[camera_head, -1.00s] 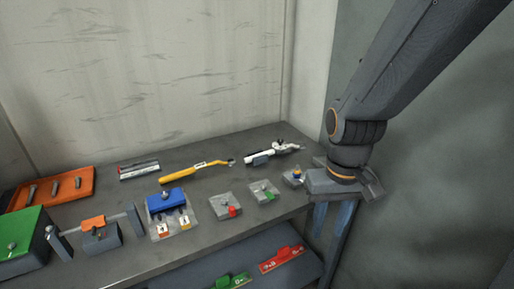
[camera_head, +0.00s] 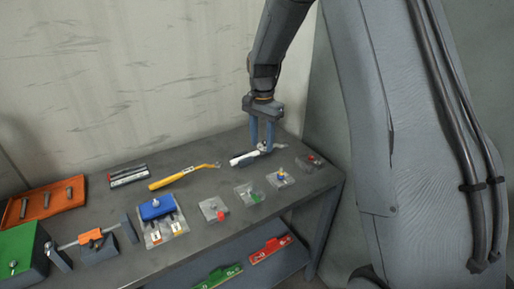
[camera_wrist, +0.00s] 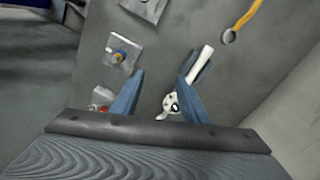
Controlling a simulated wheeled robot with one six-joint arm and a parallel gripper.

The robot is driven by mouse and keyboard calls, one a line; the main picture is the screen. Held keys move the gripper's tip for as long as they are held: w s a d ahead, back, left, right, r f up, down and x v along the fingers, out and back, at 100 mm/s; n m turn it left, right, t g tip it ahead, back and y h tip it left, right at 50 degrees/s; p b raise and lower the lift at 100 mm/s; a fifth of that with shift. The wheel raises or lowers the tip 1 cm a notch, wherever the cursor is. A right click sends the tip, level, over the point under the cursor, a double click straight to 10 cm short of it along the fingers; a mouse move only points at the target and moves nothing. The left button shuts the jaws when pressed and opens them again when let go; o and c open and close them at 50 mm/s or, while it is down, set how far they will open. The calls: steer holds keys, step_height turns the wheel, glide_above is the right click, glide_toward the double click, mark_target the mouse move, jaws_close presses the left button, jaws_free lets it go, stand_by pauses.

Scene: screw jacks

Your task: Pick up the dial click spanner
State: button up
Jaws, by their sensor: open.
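A white spanner with a round, dark-marked head, which looks like the dial click spanner (camera_head: 243,159), lies at the back right of the grey table. My gripper (camera_head: 261,147) points down over it, open, with its blue fingers close to the head end. In the wrist view the spanner (camera_wrist: 203,63) slants beside and partly behind the right finger of my gripper (camera_wrist: 161,74). Its head shows between the fingers, towards the right one. I cannot tell whether the finger touches it. A yellow-handled spanner (camera_head: 177,177) lies to its left.
Small grey plates with coloured parts, such as the blue-knobbed one (camera_head: 281,178), stand in front. A black-and-grey case (camera_head: 128,176), an orange tray (camera_head: 22,213) and a blue block (camera_head: 156,208) lie left. The wall stands close behind the table.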

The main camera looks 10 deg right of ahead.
mark_target(256, 151)
steer(key=w+m, duration=0.1)
steer(key=w, duration=0.1)
steer(key=w+m+p, duration=0.1)
steer(key=w, duration=0.2)
steer(key=w+m+p, duration=0.1)
steer(key=w+m, duration=0.1)
steer(key=shift+w+d+f, duration=0.1)
steer(key=shift+w+f, duration=0.5)
step_height(256, 151, down, 2)
steer(key=shift+f+p, duration=0.15)
steer(key=shift+p, duration=0.4)
steer(key=f+p, duration=0.1)
steer(key=f, duration=0.1)
steer(key=f+p, duration=0.1)
steer(key=shift+s+f, duration=0.2)
steer(key=shift+f, duration=0.2)
steer(key=shift+f+p, duration=0.35)
steer(key=shift+f, duration=0.4)
steer(key=shift+w, duration=0.1)
jaws_close()
